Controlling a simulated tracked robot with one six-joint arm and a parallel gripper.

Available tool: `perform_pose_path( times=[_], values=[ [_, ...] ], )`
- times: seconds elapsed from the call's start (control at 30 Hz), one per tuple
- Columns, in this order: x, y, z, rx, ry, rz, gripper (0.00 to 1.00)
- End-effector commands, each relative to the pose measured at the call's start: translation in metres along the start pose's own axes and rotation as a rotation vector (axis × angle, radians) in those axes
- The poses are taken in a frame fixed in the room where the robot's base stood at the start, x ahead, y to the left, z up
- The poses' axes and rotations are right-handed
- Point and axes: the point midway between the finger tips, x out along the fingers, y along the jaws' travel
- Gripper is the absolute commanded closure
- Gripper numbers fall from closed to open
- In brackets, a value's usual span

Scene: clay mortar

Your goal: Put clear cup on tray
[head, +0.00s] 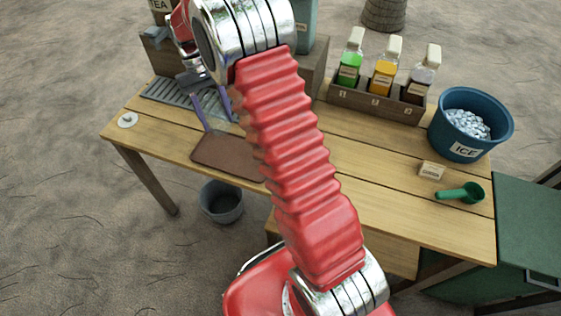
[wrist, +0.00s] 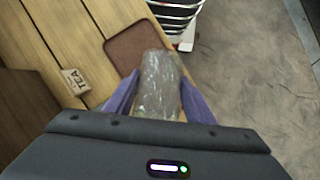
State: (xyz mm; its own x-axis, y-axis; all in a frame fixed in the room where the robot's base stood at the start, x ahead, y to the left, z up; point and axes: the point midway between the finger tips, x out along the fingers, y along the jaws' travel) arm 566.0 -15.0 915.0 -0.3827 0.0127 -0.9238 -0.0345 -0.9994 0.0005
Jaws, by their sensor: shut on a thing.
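The clear cup (wrist: 158,65) is between the purple fingers of my gripper (wrist: 160,82) in the wrist view, and the gripper is shut on it. The brown tray (wrist: 125,62) lies flat on the wooden table just beyond and left of the cup; the cup overlaps its edge in the picture, and I cannot tell if they touch. In the head view the tray (head: 212,156) is left of my red arm, partly hidden by it. There my gripper (head: 212,108) points down above the table near the tray's far edge; the cup is hard to make out.
A slatted metal grille (head: 165,95) lies behind the tray. A bottle rack (head: 375,104), a blue ice tub (head: 490,140), a small labelled block (head: 432,170) and a green scoop (head: 462,193) stand to the right. A bucket (head: 222,202) is on the ground.

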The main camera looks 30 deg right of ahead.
Motion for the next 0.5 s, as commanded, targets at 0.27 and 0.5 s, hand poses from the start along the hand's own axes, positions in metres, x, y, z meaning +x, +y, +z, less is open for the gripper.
perform_pose_path(
  times=[0.27,0.5],
  values=[
    [0.012,0.058,0.021,0.283,-0.001,-0.118,0.76],
    [0.03,0.115,0.052,0.634,-0.001,-0.264,0.76]
  ],
)
